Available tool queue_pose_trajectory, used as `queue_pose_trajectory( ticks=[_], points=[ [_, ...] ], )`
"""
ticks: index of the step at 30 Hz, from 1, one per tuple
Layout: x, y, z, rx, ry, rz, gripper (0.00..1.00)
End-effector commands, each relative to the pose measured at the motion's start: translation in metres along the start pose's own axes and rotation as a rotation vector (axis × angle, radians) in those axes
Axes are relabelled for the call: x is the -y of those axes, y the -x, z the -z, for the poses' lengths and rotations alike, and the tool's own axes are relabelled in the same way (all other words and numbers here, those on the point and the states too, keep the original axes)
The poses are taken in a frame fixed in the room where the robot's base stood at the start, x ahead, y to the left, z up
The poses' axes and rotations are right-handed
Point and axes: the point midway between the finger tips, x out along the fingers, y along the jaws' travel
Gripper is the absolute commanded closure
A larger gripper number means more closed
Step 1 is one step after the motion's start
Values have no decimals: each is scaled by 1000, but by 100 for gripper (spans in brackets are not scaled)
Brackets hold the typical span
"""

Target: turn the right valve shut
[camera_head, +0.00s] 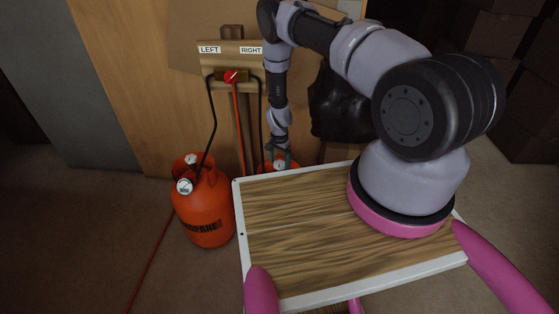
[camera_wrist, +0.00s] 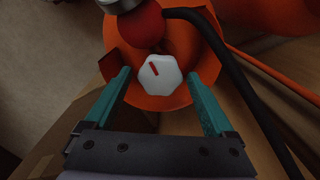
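The right valve is a white faceted knob (camera_wrist: 160,74) with a red mark, on top of an orange cylinder (camera_wrist: 122,60). The mark points up and slightly left in the wrist view. My gripper (camera_wrist: 163,90) is open, its two teal fingers on either side of the knob and apart from it. In the head view my gripper (camera_head: 279,158) points down at the right cylinder (camera_head: 268,166), which is mostly hidden behind my wooden top. The left propane cylinder (camera_head: 203,215) stands on the floor with its own valve (camera_head: 192,159) on top.
A board carries LEFT (camera_head: 209,49) and RIGHT (camera_head: 250,50) labels above a red-handled changeover piece (camera_head: 231,76). Black hoses (camera_head: 211,125) run down to the cylinders. A black bag (camera_head: 340,105) hangs right of my gripper. Dark boxes (camera_head: 490,50) stand at the far right.

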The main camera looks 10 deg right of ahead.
Motion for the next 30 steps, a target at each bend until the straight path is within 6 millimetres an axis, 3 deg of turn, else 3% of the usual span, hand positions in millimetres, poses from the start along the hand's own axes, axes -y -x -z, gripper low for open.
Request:
queue_pose_trajectory(
  ticks=[7,15,21,30],
  points=[
    [1,14,1,-1,1,2,12],
    [1,69,1,-2,0,2,12],
    [0,99,0,-1,1,1,12],
    [0,110,0,1,0,0,12]
  ],
)
